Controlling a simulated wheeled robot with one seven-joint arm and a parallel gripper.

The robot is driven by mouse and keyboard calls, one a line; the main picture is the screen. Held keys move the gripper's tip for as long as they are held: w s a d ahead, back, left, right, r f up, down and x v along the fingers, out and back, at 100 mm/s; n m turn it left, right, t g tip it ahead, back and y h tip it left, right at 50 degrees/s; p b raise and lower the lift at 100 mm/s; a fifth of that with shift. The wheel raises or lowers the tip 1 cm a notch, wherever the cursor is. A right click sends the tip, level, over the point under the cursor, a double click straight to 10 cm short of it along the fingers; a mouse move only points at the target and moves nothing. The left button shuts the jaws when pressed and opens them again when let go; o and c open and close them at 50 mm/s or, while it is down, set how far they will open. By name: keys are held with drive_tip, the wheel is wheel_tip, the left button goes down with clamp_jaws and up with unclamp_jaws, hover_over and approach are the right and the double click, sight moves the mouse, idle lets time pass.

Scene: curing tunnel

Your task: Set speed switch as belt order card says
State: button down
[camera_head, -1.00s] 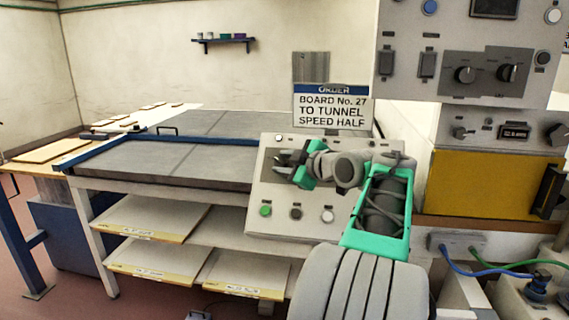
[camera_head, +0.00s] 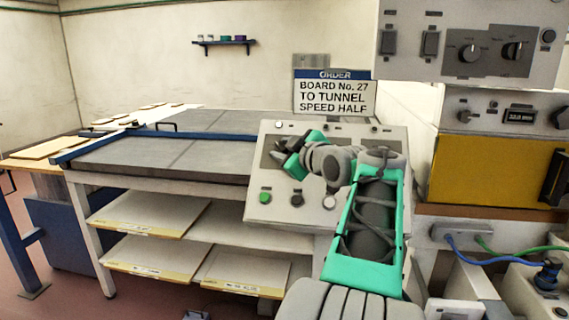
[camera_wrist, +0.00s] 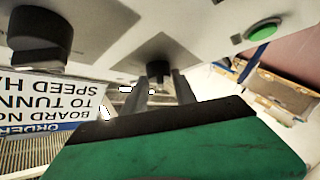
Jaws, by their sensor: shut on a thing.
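The order card (camera_head: 335,97) stands behind the control panel (camera_head: 395,140) and reads "BOARD No. 27 TO TUNNEL SPEED HALF"; it also shows upside down in the wrist view (camera_wrist: 55,98). My gripper (camera_head: 280,152) is at the upper left of the panel. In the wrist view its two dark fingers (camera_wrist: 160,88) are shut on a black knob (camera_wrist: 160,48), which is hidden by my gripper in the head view. A second black knob (camera_wrist: 40,35) lies apart from the fingers. The held knob's pointer and scale cannot be read.
The panel's lower row has a green button (camera_head: 265,196), a dark one (camera_head: 297,199) and a white one (camera_head: 329,202). A grey-topped conveyor table (camera_head: 150,160) stands left. A taller cabinet with knobs (camera_head: 440,70) stands right, above a yellow panel (camera_head: 490,175).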

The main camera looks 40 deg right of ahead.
drive_tip(key=m+h+b, duration=0.1)
drive_tip(key=b, duration=0.1)
drive_tip(key=f+m+h+b, duration=0.1)
drive_tip(key=m+b, duration=0.1)
drive_tip(key=b, duration=0.1)
drive_tip(key=shift+w+a+h, duration=0.1)
drive_tip(key=shift+a+h, duration=0.3)
drive_tip(key=m+h+b, duration=0.1)
drive_tip(key=m, duration=0.1)
drive_tip(key=m+h+b, duration=0.1)
drive_tip(key=b, duration=0.1)
drive_tip(key=shift+w+a+m+h, duration=0.15)
drive_tip(key=shift+m+h, duration=0.25)
drive_tip(key=shift+w+r+m+g+h+b, duration=0.15)
drive_tip(key=shift+m+g+h+b, duration=0.65)
drive_tip(key=shift+m, duration=0.5)
drive_tip(key=shift+s+r+m+g+h+b, duration=0.15)
drive_tip(key=shift+m+g+h+b, duration=0.35)
drive_tip(key=shift+m+h, duration=0.65)
drive_tip(key=shift+m, duration=0.35)
drive_tip(key=c, duration=1)
unclamp_jaws()
